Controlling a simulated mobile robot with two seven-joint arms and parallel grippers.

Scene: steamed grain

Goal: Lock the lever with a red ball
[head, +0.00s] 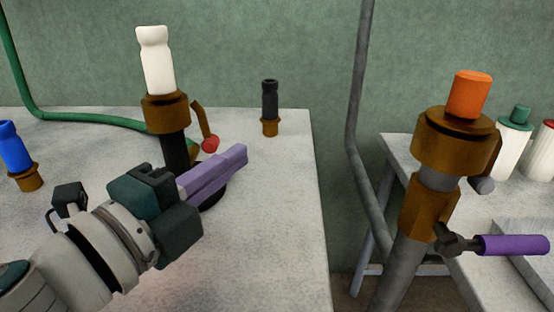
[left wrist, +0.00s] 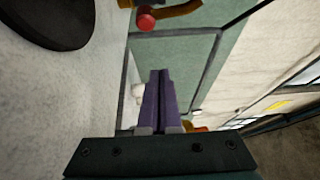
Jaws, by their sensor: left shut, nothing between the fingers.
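The lever's red ball (head: 209,145) hangs at the lower end of a short bronze arm (head: 203,118), on the right side of a bronze collar (head: 166,112). The collar sits on a dark post with a white cap (head: 156,60). My left gripper (head: 243,152) is shut and empty, its purple fingers pointing right. In the head view the fingers appear just below the ball, partly covering the post's base. In the left wrist view the red ball (left wrist: 146,20) shows at the top, beyond the fingertips (left wrist: 160,73) and apart from them. My right gripper is out of view.
A black-topped fitting (head: 269,105) stands behind on the table (head: 280,230), and a blue-topped one (head: 14,150) at the left. A green hose (head: 80,119) runs along the back. Right of a gap stands an orange-capped post (head: 470,95) with a purple handle (head: 515,245).

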